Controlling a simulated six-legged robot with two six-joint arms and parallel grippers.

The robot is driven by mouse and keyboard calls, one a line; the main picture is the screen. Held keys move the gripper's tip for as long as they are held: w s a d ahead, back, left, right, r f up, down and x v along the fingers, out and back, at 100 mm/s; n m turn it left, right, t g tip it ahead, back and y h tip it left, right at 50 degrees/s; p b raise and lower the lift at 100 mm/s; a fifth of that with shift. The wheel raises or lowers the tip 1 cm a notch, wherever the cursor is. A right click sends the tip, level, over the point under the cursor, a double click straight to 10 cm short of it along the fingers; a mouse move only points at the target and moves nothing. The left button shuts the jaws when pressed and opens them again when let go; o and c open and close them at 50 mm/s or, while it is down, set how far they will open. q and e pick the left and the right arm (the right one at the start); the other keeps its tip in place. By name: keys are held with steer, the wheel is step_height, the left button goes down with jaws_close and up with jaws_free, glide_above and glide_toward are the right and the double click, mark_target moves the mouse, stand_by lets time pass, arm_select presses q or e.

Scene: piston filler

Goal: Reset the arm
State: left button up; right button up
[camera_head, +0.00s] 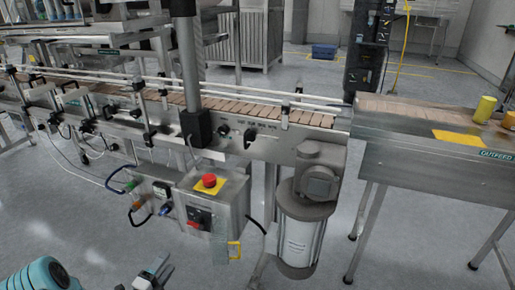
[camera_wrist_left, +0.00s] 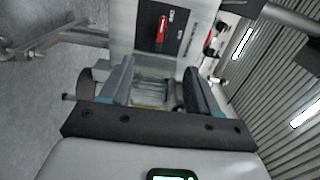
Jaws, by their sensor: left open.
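My left gripper (camera_head: 152,272) is at the bottom of the head view, below and left of the grey control box (camera_head: 225,205). It is open, with its jaws apart. In the left wrist view the two dark fingers (camera_wrist_left: 160,92) stand apart with no object visibly clamped between them. Beyond them is the face of a box with a red rotary switch (camera_wrist_left: 162,30). A teal part of my own arm shows at the lower left of the head view. My right gripper is not in view.
The control box carries a red emergency stop button (camera_head: 209,180) and hangs under the conveyor (camera_head: 260,112). A grey motor (camera_head: 300,230) hangs right of it. An outfeed table (camera_head: 430,135) stands at the right. Open floor (camera_head: 90,225) lies at the lower left.

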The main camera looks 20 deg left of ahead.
arm_select(q)
steer(key=s+d+f+m+g+h, duration=0.2)
steer(key=s+d+m+g+h, duration=0.25)
steer(key=d+m, duration=0.55)
steer(key=s+d+f+m+g+h, duration=0.3)
steer(key=d+m+g+h, duration=0.25)
steer(key=d, duration=0.75)
steer(key=s+d+f+m+g+y, duration=0.3)
steer(key=s+m+g, duration=0.2)
steer(key=s+m, duration=0.45)
steer(key=s+d+f+m+g+y, duration=0.25)
steer(key=s+m+g, duration=0.35)
steer(key=m, duration=0.7)
steer(key=w+d+r+m+t+y+p, duration=0.1)
steer(key=r+m+p, duration=0.5)
steer(key=r+p, duration=0.4)
steer(key=w+r+m+t+y+p, duration=0.1)
steer(key=w+r+m+t+p, duration=0.1)
steer(key=r+m+p, duration=0.5)
step_height(320, 180, up, 5)
steer(key=p, duration=0.4)
steer(key=shift+d+r, duration=0.2)
steer(key=shift+d, duration=0.2)
steer(key=shift+w+t, duration=0.1)
steer(key=shift+t, duration=0.2)
